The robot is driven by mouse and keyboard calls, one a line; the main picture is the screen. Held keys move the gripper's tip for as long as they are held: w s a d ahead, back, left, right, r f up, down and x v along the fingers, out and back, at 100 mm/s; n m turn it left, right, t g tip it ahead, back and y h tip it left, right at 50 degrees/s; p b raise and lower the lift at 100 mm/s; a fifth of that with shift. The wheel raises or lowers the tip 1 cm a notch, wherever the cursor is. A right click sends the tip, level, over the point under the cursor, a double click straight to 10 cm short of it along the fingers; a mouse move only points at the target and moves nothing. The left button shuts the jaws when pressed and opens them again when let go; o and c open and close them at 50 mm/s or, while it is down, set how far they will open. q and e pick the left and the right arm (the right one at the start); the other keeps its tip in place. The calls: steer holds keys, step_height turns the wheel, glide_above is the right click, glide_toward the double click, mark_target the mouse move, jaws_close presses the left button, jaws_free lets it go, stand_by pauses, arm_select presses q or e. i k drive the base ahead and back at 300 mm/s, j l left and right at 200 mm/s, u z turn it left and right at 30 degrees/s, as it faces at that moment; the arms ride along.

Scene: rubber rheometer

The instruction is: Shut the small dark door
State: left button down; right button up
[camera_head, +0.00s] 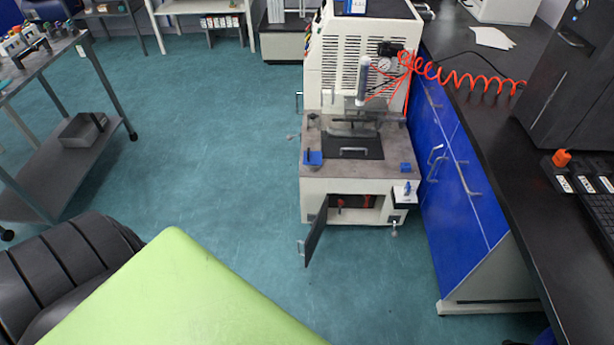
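The small dark door (316,237) is at the low front of the white machine (313,207), in the middle of the head view. It stands open, swung out toward me from the left side of a low opening (354,203). A small light handle (301,247) shows at its outer edge. Red parts show inside the dark opening. Neither of my grippers is in view, and nothing touches the door.
Blue cabinets (466,205) with a dark worktop stand right of the machine. A coiled red hose (470,80) runs from the machine over the worktop. A grey cart (45,165) stands at the left. The teal floor (220,150) left of and before the door is clear.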

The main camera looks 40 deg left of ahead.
mark_target(317, 228)
steer(key=j+z, duration=0.4)
steer(key=j, duration=2.35)
steer(key=k, duration=0.1)
